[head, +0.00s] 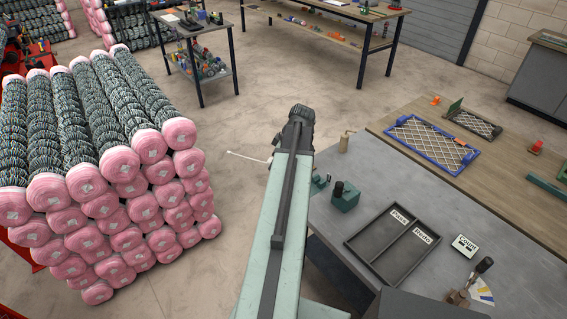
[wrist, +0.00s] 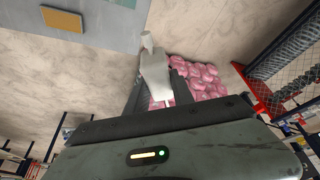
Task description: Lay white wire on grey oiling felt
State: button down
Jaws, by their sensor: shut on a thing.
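The white wire (head: 247,157) sticks out to the left from behind my arm in the head view, with a small knob at its left end. In the wrist view a white piece (wrist: 153,68) stands between the fingers of my gripper (wrist: 156,92), which is shut on it. It is held up, clear of any surface I can see. My arm hides the gripper in the head view. I cannot pick out the grey oiling felt with certainty in either view.
Blue-framed mesh (head: 430,141) lies on the wooden bench beyond. Stacked pink-ended rolls (head: 150,146) fill the left. Bare floor lies between.

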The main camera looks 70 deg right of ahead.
jog(key=d+f+m+g+h+b, duration=0.2)
jog(key=d+f+m+g+b, duration=0.1)
jog(key=m, duration=0.9)
jog(key=d+f+m+g+h+b, duration=0.1)
jog(key=d+f+m+g+b, duration=0.1)
jog(key=m, duration=1)
jog(key=shift+d+f+g+h+b, duration=0.4)
jog(key=shift+d+f+g, duration=0.25)
jog(key=shift+g, duration=0.35)
jog(key=shift+s+r, duration=0.1)
notch_tip(320, 180, down, 8)
jog(key=b, duration=0.7)
jog(key=shift+b, duration=0.4)
jog(key=shift+f+b, duration=0.55)
jog(key=shift+b, duration=0.1)
jog(key=c, duration=1)
grip_release()
